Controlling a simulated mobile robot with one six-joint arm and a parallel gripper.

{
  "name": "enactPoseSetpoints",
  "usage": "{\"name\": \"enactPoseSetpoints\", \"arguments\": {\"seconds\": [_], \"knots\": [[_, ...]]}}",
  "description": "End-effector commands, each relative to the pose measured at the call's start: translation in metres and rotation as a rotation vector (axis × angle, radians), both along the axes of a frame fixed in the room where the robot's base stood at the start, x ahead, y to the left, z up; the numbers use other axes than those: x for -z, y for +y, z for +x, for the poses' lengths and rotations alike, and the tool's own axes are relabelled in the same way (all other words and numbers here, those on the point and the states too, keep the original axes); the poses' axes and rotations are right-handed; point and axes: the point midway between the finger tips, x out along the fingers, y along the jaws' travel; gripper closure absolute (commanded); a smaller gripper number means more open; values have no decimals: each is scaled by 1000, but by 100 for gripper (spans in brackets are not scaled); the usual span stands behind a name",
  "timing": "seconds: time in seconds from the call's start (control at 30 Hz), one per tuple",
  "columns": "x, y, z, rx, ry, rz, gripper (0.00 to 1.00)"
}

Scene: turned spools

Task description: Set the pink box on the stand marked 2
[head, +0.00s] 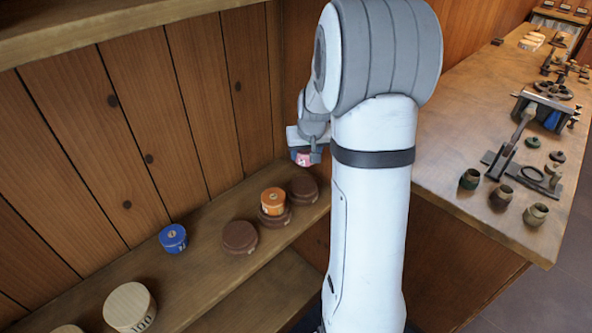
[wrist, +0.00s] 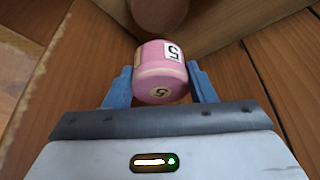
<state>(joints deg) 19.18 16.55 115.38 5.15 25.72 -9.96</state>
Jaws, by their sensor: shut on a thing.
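The pink box (wrist: 161,72) is a small round tub with labels reading 5. My gripper (wrist: 159,80) is shut on it, with a blue jaw on each side. In the head view the pink box (head: 303,159) shows partly below my gripper (head: 304,152), above the shelf's right end. Brown round stands sit in a row on the shelf: a left one (head: 240,237) and a right one (head: 303,188) are bare, and the middle one (head: 274,220) bears an orange box (head: 273,200). I cannot read a number on any stand.
A blue box (head: 173,238) and a pale wooden round box (head: 130,307) stand on the shelf (head: 200,268) to the left. A plank wall (head: 130,130) rises behind. A workbench (head: 450,150) with tools and small pots is at the right. A round brown thing (wrist: 158,12) shows in the wrist view.

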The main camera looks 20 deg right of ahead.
Motion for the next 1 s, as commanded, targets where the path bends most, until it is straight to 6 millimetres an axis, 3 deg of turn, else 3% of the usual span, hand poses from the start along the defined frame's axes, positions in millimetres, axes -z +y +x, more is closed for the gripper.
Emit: {"name": "enactPoseSetpoints", "arguments": {"seconds": [0.3,0.53,0.7,1.0], "knots": [[52,3,-1,-4,5,1,72],[71,1,-1,0,3,2,72],[95,0,-2,2,3,1,72],[99,-1,-1,3,0,0,72]]}}
